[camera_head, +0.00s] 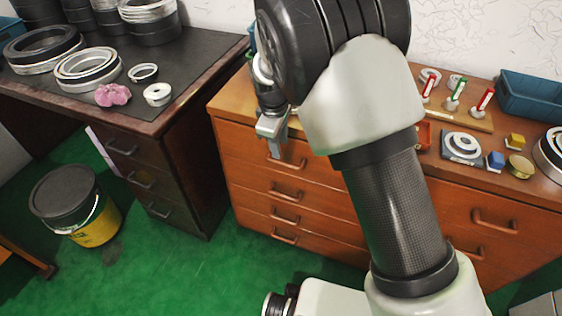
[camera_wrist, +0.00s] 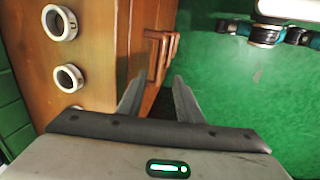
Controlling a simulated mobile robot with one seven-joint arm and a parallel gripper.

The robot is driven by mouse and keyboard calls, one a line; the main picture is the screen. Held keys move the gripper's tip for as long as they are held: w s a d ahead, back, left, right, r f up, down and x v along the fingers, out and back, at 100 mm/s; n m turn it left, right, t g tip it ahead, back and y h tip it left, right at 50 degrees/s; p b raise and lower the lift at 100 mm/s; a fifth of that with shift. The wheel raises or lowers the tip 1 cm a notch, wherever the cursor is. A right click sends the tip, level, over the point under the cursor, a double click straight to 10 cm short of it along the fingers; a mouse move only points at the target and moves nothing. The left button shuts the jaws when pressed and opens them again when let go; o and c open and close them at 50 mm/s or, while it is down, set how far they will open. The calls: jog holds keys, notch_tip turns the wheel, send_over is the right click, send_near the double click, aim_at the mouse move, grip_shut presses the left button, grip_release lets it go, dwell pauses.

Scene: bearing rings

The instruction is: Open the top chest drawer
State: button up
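The brown wooden chest (camera_head: 245,165) stands in the middle, with several drawers and bar handles on its front. The top drawer's handle (camera_head: 290,163) is beside my gripper (camera_head: 275,148), and the drawer front looks flush with the chest. In the wrist view my gripper (camera_wrist: 159,80) is open, with its two fingers apart and pointing down along the chest front. The top handle (camera_wrist: 157,42) appears beyond and between the fingertips. I cannot tell whether it is inside the finger gap. Nothing is visibly held.
White rings (camera_wrist: 68,78) lie on the chest top. Red and green tools, a blue bin (camera_head: 530,97) and bearing parts sit at the right. A dark desk (camera_head: 110,105) with rings stands left. A black and yellow bucket (camera_head: 75,205) is on the green floor, which is clear before the chest.

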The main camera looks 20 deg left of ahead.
aim_at(282, 162)
jog(key=f, duration=0.2)
jog(key=w+f+b, duration=0.1)
jog(key=f, duration=0.5)
jog(key=shift+w+d+f+b, duration=0.1)
jog(key=shift+w+b, duration=0.2)
jog(key=shift+w, duration=0.05)
grip_shut()
